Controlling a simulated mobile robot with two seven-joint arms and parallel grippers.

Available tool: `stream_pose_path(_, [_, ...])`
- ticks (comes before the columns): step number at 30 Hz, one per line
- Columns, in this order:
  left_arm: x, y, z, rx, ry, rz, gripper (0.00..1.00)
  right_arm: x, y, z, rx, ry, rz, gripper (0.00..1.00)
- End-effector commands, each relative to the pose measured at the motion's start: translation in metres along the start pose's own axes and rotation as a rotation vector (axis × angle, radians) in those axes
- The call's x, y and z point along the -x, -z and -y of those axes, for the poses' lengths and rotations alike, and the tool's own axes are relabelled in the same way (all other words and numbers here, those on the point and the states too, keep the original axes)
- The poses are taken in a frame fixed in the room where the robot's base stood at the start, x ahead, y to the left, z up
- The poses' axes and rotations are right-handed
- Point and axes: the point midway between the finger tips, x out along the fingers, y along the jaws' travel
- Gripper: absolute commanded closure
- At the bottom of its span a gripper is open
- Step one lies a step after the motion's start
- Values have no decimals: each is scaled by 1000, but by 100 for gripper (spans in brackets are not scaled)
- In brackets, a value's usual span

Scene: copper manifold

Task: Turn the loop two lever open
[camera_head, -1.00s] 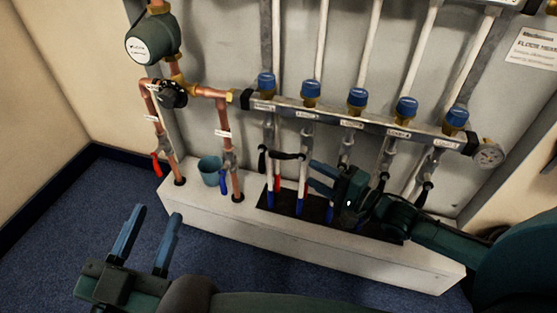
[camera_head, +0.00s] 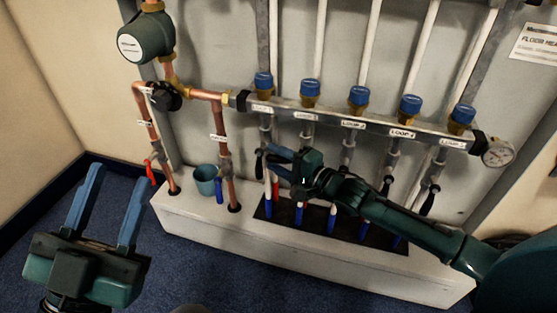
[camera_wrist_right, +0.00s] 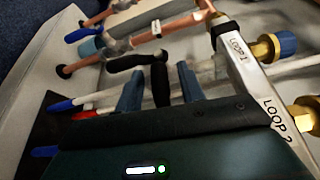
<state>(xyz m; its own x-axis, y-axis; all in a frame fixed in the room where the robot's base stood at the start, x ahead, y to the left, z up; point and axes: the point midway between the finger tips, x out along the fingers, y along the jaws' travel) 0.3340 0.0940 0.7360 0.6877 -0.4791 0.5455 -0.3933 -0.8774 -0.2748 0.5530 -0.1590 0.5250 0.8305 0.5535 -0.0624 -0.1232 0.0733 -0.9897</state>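The manifold bar (camera_head: 330,120) carries loop labels. The loop 2 label (camera_wrist_right: 277,115) and loop 1 label (camera_wrist_right: 237,45) show in the wrist view. My right gripper (camera_head: 278,156) is at the loop two valve, below the bar, and largely hides its lever in the head view. In the wrist view, a black lever (camera_wrist_right: 160,82), apparently loop two's, stands between the two blue fingers (camera_wrist_right: 159,88), with gaps beside it. The loop one lever (camera_head: 259,163) hangs along its pipe, just left of the fingertips. My left gripper (camera_head: 104,205) is open and empty, over the floor.
Other black loop levers (camera_head: 387,184) hang to the right. Copper pipes with a red lever (camera_head: 151,173) and blue lever (camera_head: 219,190) stand left, beside a teal bucket (camera_head: 204,180). A pressure gauge (camera_head: 497,153) ends the bar. The white plinth (camera_head: 300,250) lies below.

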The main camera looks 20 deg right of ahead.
Motion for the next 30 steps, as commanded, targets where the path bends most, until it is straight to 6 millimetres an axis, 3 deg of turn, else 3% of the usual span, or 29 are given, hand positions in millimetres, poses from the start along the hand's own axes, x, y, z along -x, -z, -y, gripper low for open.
stream_pose_path(15, [0, 0, 0, 1, 0, 2, 61, 0, 0, 0, 0, 0, 0, 100])
stream_pose_path(30, [-3, 2, 1, 8, 0, 15, 61, -1, -2, 1, 4, -13, -2, 100])
